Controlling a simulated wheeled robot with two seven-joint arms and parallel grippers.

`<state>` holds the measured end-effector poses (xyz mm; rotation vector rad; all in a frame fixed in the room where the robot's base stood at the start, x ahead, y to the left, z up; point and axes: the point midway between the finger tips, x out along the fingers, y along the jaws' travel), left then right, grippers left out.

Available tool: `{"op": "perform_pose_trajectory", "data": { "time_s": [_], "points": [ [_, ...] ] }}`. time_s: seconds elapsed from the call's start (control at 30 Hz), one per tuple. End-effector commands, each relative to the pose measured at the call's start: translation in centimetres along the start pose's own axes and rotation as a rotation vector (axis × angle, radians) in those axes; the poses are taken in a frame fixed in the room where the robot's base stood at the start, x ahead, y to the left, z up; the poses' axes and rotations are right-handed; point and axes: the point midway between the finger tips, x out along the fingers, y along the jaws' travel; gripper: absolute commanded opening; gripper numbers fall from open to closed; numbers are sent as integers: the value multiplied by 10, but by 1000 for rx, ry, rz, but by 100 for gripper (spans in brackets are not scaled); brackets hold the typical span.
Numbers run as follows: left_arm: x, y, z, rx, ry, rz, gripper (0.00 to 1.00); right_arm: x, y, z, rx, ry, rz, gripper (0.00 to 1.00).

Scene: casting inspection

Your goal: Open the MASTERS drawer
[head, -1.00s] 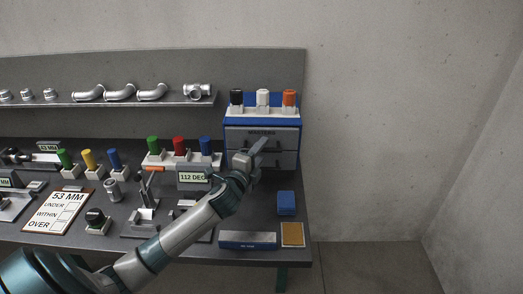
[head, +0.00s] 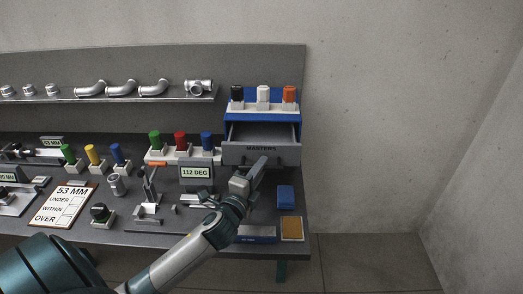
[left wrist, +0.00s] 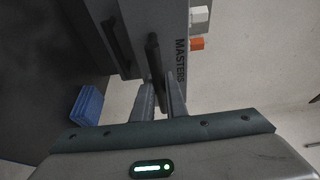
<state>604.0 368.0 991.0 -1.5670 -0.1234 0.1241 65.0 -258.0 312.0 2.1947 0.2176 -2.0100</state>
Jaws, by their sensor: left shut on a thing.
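The MASTERS drawer (head: 235,152) is the upper drawer of a blue and grey cabinet (head: 262,118) at the right end of the bench. It stands pulled out, and its open inside shows behind the grey labelled front. My left gripper (head: 260,166) is at the front of this drawer. In the left wrist view the fingers (left wrist: 162,100) are shut on the dark bar handle (left wrist: 154,60) beside the MASTERS lettering. A second handle (left wrist: 116,42) on the lower drawer shows there too. My right gripper is not in view.
Black, white and orange capped pieces (head: 263,97) stand on top of the cabinet. A blue box (head: 286,197) and a brown pad (head: 292,228) lie on the bench right of my arm. Gauges and a 112 DEG sign (head: 196,172) stand to the left.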

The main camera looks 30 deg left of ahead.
Motion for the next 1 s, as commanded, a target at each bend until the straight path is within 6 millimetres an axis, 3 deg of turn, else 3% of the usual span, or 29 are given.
{"op": "perform_pose_trajectory", "data": {
  "time_s": [0.1, 0.3, 0.7, 0.73, 0.8, 1.0],
  "points": [
    [-27, 0, -11, -5, 0, 5, 0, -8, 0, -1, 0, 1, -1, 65],
    [-52, 1, -21, -2, 0, 2, 0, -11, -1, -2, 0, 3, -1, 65],
    [-57, 0, -24, -1, 0, 0, 0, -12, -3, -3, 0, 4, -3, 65],
    [-57, 0, -24, -1, 0, 0, 14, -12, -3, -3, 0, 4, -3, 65],
    [-57, 0, -24, -1, 0, 0, 31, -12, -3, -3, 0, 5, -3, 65],
    [-57, 0, -24, 0, 0, -1, 31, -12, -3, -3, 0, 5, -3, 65]
  ]
}}
